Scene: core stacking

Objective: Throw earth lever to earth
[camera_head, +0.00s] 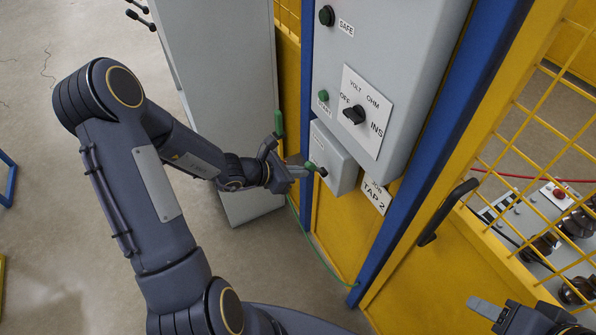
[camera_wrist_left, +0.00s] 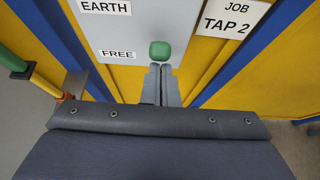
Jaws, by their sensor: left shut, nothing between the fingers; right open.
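The earth lever's green knob (camera_head: 310,166) sticks out from a small grey box (camera_head: 338,160) on the panel. In the left wrist view the green knob (camera_wrist_left: 160,50) is level with the FREE label (camera_wrist_left: 118,55), below the EARTH label (camera_wrist_left: 105,7). My left gripper (camera_head: 303,171) is shut and empty, its fingertips (camera_wrist_left: 160,70) right at the knob; I cannot tell whether they touch it. My right gripper (camera_head: 490,308) is open at the lower right, away from the lever, partly cut off by the frame.
Above the box is a grey cabinet (camera_head: 400,45) with a black rotary switch (camera_head: 354,115). A green-handled rod (camera_head: 278,123) stands left of the box, with a green cable below. A blue post (camera_head: 440,130) and yellow mesh gate with a black handle (camera_head: 447,210) are right.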

